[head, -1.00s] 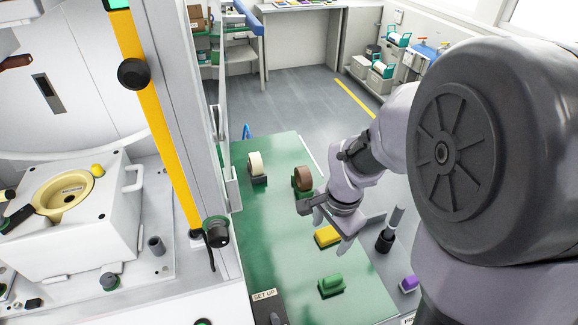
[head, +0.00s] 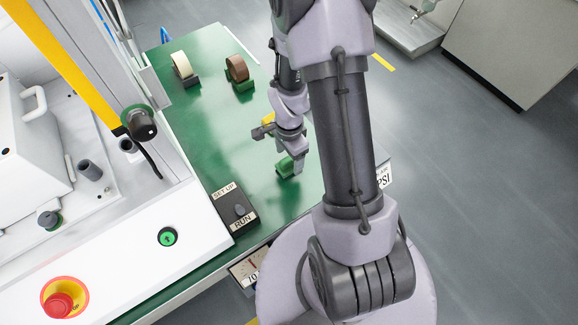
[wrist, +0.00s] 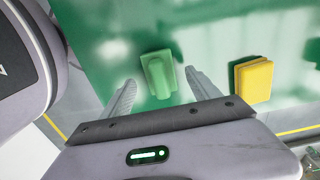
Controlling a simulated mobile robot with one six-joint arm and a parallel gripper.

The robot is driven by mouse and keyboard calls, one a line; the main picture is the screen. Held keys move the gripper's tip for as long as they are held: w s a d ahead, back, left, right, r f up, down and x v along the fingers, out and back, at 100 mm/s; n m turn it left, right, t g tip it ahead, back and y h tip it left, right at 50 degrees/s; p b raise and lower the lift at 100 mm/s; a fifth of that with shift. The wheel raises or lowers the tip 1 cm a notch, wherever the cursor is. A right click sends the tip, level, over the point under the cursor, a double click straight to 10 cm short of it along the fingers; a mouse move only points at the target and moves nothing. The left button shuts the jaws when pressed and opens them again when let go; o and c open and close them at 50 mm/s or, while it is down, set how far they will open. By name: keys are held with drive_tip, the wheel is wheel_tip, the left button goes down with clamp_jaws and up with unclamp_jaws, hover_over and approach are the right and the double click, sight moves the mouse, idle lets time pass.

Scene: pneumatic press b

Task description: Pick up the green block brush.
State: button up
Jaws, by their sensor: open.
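The green block brush (head: 285,167) lies on the green tabletop (head: 215,125), partly hidden by my gripper in the head view. In the wrist view the green block brush (wrist: 158,73) has a raised green grip along its top and lies just beyond and between my fingertips. My gripper (wrist: 155,85) is open and empty, with one finger on each side of the brush's line. In the head view my gripper (head: 283,150) is over the brush, pointing down. I cannot tell whether a finger touches it.
A yellow sponge-like block (wrist: 253,80) lies right of the brush. A black switch box (head: 238,208) sits near the front edge. The white press (head: 75,165) stands left.

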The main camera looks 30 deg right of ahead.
wheel_tip(320, 180, down, 3)
drive_tip(key=shift+r, duration=0.35)
drive_tip(key=shift+c, duration=0.9)
clamp_jaws()
drive_tip(key=shift+r, duration=0.1)
